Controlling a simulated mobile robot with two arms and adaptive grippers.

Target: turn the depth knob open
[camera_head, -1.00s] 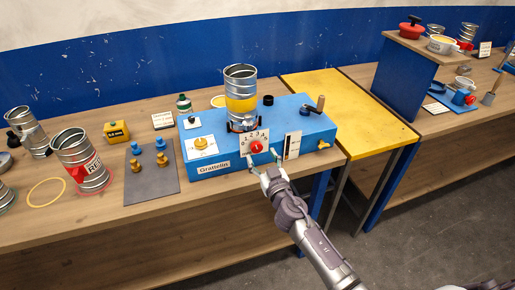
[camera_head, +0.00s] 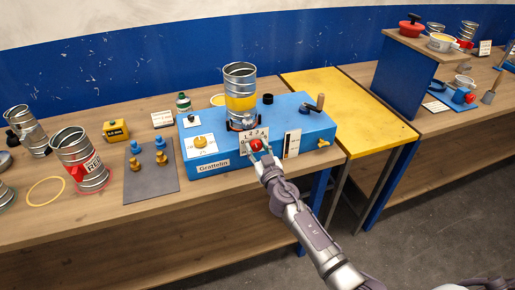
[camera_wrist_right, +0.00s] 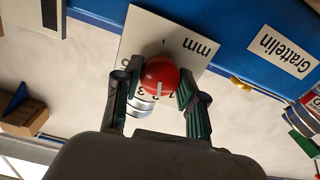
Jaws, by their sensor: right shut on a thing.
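The depth knob is a red round knob (camera_head: 256,145) on a white dial plate with numbers, on the front of the blue machine (camera_head: 217,165) labelled Grattelin. In the right wrist view the red knob (camera_wrist_right: 160,77) has a pale pointer line, and the dial plate (camera_wrist_right: 185,32) reads "mm". My right gripper (camera_head: 259,152) reaches the knob from the front; in the wrist view its two dark fingers (camera_wrist_right: 160,92) stand on either side of the knob, shut on it. The fingers hide part of the dial numbers. My left gripper is not in view.
A metal cylinder with a yellow band (camera_head: 240,92) stands on the machine. A grey mat (camera_head: 150,185) with small blue and brass pegs lies to the left. A yellow table (camera_head: 350,110) stands to the right.

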